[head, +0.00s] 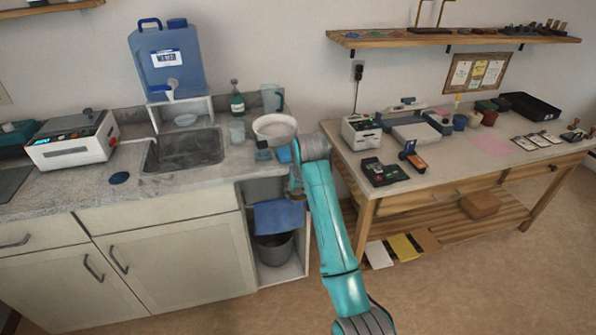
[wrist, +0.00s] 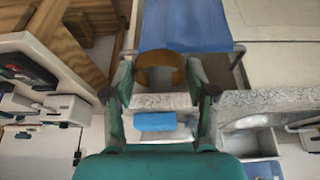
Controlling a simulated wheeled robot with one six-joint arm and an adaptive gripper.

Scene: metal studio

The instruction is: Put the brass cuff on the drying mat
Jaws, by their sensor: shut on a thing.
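The brass cuff (wrist: 160,77) is a brown-gold curved band, seen in the wrist view between the fingers of my gripper (wrist: 160,84). My gripper is shut on it. In the head view the gripper (head: 295,187) is in front of the counter's right end, above the open shelf unit; the cuff is too small to make out clearly there. A dark grey-green flat piece (head: 12,182) lies at the counter's far left, cut by the picture edge; it may be the drying mat, but I cannot tell for sure.
The counter has a sink (head: 184,150), a white device (head: 72,140), a white bowl (head: 274,128) and a blue jug (head: 167,60). A blue cloth (head: 278,217) hangs below my gripper. A wooden workbench (head: 450,167) stands right. The counter front left of the sink is mostly clear.

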